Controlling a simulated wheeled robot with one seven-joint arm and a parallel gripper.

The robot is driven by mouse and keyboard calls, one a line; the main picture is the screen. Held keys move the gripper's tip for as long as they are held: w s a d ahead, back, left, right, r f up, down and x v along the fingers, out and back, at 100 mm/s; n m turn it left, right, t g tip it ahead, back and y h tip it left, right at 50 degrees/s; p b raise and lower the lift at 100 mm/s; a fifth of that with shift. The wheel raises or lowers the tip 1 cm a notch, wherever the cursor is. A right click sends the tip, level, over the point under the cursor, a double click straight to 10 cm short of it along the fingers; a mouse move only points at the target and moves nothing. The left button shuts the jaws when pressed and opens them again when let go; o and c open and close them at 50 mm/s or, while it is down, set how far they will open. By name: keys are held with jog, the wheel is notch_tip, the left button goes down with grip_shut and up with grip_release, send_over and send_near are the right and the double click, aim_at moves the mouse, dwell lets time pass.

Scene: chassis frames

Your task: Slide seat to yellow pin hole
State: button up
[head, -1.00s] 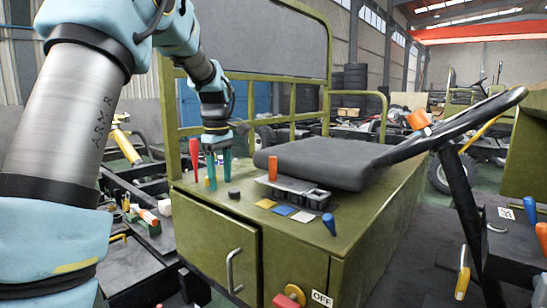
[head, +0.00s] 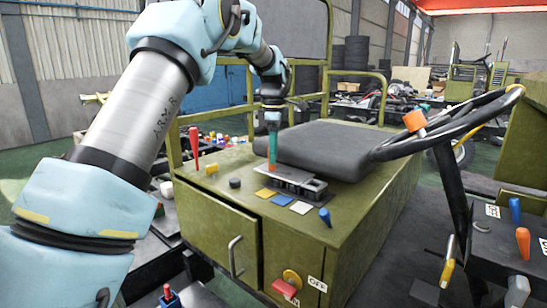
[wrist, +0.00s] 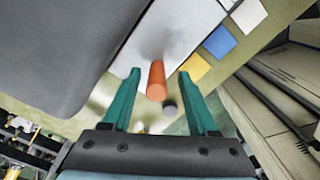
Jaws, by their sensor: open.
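The dark grey seat (head: 325,148) lies on the green box, and its edge fills the left of the wrist view (wrist: 60,50). Beside it is a grey metal plate (wrist: 165,25) with an upright orange pin handle (wrist: 156,80). Yellow (head: 265,193), blue (head: 282,200) and white (head: 300,207) squares lie in a row along the plate. The yellow square (wrist: 195,68) is nearest the handle in the wrist view. My gripper (wrist: 158,75) is open, pointing down, with one teal finger on each side of the handle. The pin's lower end and the holes are hidden.
A blue peg (head: 325,216) stands near the front edge. The steering wheel (head: 480,115) overhangs at the right.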

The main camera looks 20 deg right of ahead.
aim_at(273, 171)
jog(key=shift+f+p, duration=0.3)
jog(key=shift+f, duration=1.1)
jog(key=c, duration=0.9)
jog(key=shift+f, duration=0.1)
grip_shut()
jog(key=shift+a+f, duration=0.1)
jog(key=shift+f, duration=0.05)
